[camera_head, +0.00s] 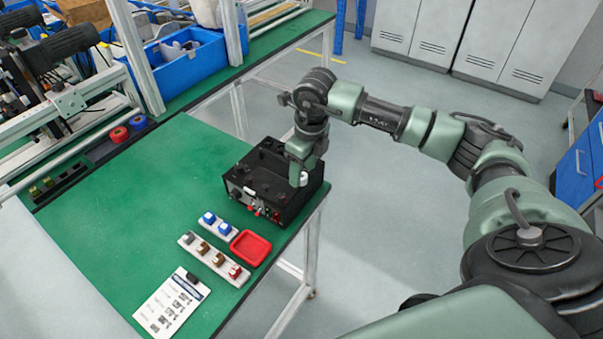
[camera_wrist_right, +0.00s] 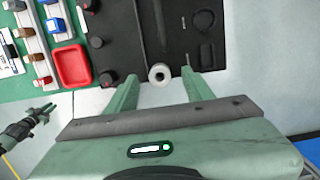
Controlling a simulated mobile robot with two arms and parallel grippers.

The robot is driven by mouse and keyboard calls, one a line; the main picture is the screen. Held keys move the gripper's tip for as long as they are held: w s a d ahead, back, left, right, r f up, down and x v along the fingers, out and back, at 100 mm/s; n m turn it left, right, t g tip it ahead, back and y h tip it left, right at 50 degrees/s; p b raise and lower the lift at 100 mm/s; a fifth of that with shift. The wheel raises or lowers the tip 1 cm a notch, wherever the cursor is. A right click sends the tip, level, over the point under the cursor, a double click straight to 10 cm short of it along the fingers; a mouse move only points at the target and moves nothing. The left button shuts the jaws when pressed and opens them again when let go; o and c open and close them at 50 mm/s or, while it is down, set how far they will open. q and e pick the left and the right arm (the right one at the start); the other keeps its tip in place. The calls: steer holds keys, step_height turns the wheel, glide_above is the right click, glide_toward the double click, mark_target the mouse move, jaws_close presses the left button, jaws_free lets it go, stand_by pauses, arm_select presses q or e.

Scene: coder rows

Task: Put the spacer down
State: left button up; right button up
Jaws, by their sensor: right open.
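A small white ring-shaped spacer (camera_head: 304,179) shows at the front right of the black box (camera_head: 262,201), just below my right gripper (camera_head: 303,165). In the right wrist view the spacer (camera_wrist_right: 160,74) lies between the two green fingertips of my right gripper (camera_wrist_right: 159,78), with a gap on each side. The jaws are open. The spacer overlaps the edge of the black top there; I cannot tell what it rests on. My left gripper is not in the head view.
A red tray (camera_head: 251,247) lies left of the box, beside white strips with blue blocks (camera_head: 209,217) and brown and red blocks (camera_head: 219,259). A printed sheet (camera_head: 172,302) lies at the front. The green table (camera_head: 150,190) is clear behind these; its right edge is close to the box.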

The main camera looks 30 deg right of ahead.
steer(key=shift+w+f, duration=0.1)
steer(key=shift+f, duration=0.7)
jaws_close()
steer(key=shift+r, duration=0.1)
